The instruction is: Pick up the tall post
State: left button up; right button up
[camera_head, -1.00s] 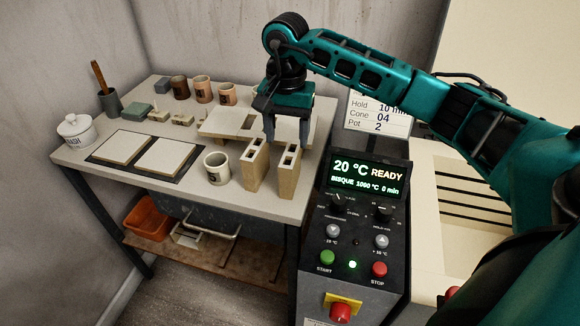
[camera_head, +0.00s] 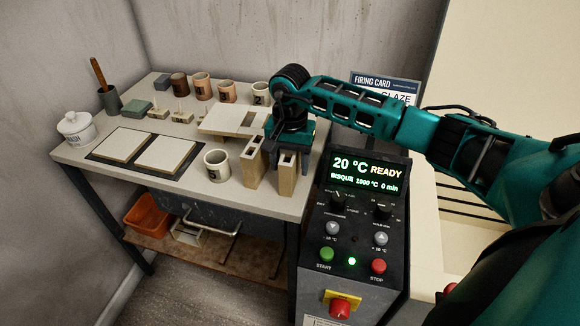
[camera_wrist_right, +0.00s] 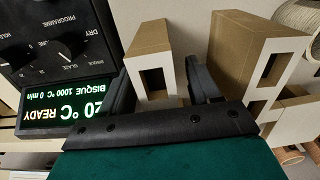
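Two pale clay posts with openings in their tops stand upright at the table's front right. The right-hand post (camera_head: 287,180) shows in the wrist view (camera_wrist_right: 154,52) between the fingers of my right gripper (camera_head: 289,158). That gripper (camera_wrist_right: 160,82) is open, with a finger on each side of this post and gaps showing beside it. The other post (camera_head: 252,173) stands just to the left; in the wrist view (camera_wrist_right: 244,60) it is outside the fingers, on the right. I cannot tell for sure which post is taller. My left gripper is not in view.
A kiln control panel (camera_head: 358,220) stands close to the right of the table (camera_head: 122,174). A white mug (camera_head: 217,166) is left of the posts. A pale slotted board (camera_head: 225,121) and several cups lie behind. Two tiles rest on a dark mat (camera_head: 182,174).

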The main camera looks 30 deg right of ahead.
grip_shut()
dwell(0.4)
